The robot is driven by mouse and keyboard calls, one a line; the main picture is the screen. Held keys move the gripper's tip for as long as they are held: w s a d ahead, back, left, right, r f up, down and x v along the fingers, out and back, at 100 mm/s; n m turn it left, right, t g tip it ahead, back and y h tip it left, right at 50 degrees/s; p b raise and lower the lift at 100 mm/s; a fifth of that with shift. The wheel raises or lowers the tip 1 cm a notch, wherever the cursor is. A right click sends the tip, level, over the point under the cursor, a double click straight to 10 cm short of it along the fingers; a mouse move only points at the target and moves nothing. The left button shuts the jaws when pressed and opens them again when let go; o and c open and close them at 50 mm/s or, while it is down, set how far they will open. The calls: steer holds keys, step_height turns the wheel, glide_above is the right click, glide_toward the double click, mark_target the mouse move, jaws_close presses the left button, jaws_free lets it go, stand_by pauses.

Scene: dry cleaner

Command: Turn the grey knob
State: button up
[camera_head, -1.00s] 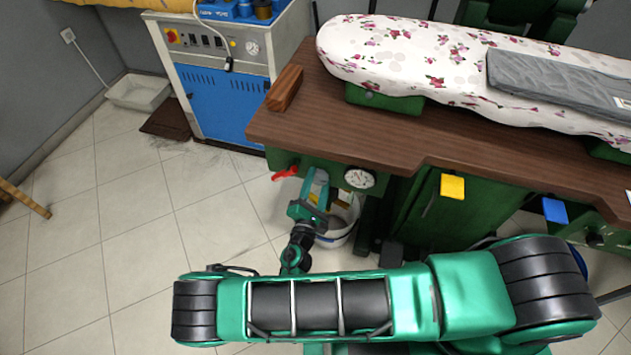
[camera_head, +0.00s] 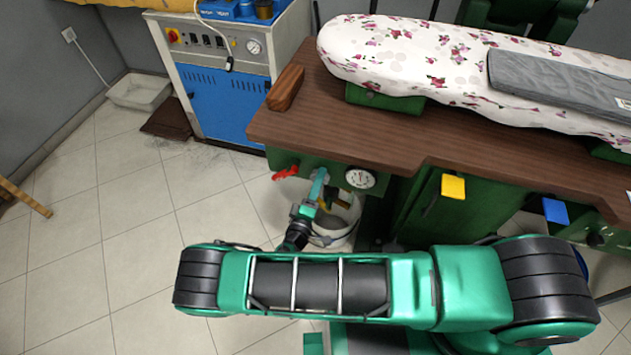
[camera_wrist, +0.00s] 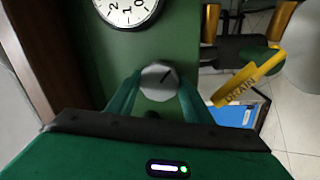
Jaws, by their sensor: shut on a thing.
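The grey knob (camera_wrist: 159,81) is in the middle of the wrist view, on a green panel (camera_wrist: 160,40) just below a round dial. It has a dark pointer line that slants up to the right. My gripper (camera_wrist: 158,88) is shut on the knob, with one green finger on each side of it. In the head view my gripper (camera_head: 318,178) reaches up to the green panel under the brown table, left of the white dial (camera_head: 359,178). The knob is hidden there behind my gripper.
A red handle (camera_head: 286,173) sits left of my gripper. A white bucket (camera_head: 345,225) stands on the floor behind my wrist. A yellow handle marked DRAIN (camera_wrist: 245,88) is at the right in the wrist view. The brown tabletop (camera_head: 350,130) overhangs the panel.

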steer(key=m, duration=0.4)
steer(key=shift+a+f+m, duration=0.1)
steer(key=shift+a+m, duration=0.1)
steer(key=shift+m, duration=0.2)
steer(key=m, duration=0.4)
steer(key=shift+g, duration=0.4)
steer(key=m, duration=0.4)
steer(key=shift+f, duration=0.1)
steer(key=shift+a+m+g, duration=0.1)
steer(key=shift+m+g, duration=0.2)
steer(key=shift+m, duration=1.2)
steer(key=o, duration=0.9)
steer(key=shift+o, duration=0.6)
